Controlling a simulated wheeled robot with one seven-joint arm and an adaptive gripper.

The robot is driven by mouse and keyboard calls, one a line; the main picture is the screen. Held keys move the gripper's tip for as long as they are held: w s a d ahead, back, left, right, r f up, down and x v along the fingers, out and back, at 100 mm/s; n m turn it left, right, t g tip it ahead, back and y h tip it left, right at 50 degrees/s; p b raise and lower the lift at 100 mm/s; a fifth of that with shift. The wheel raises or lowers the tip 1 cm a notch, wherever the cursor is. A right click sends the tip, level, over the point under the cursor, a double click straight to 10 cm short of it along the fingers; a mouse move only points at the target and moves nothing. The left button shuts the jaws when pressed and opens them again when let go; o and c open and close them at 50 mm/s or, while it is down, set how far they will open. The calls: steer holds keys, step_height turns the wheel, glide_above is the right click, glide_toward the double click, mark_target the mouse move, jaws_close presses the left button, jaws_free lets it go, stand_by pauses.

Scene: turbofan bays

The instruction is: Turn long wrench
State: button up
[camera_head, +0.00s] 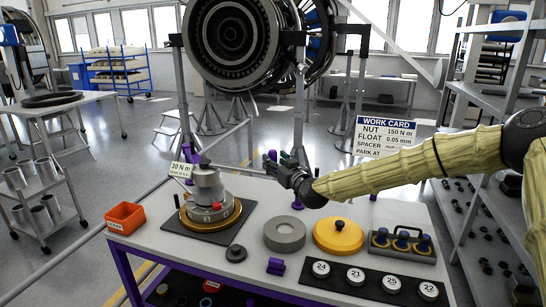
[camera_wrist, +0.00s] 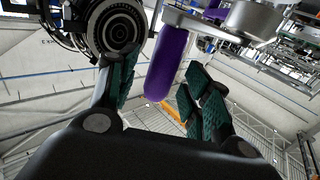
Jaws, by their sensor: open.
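A grey stacked fixture (camera_head: 208,190) stands on a gold ring base (camera_head: 184,222) at the left of the table. A purple grip (camera_head: 193,146), which looks like the long wrench's handle, shows above it beside a "30 N m" tag. My gripper (camera_head: 274,158) is above the table's back edge, right of the fixture, fingers pointing left. In the wrist view the purple handle (camera_wrist: 168,62) shows between the open fingers (camera_wrist: 160,68), with gaps visible on both sides. A grey bar near the handle leads toward a grey cylinder (camera_wrist: 256,18). I cannot tell how far the handle is from the fingers.
The white table (camera_head: 240,262) holds an orange bin (camera_head: 125,217), a grey ring (camera_head: 284,233), a yellow disc (camera_head: 338,236) and a rack of numbered pucks (camera_head: 370,284). A work card (camera_head: 384,137) stands at the back. A turbofan (camera_head: 235,40) hangs behind the table.

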steer(key=shift+x, duration=1.15)
steer(key=shift+a, duration=0.1)
jaws_close()
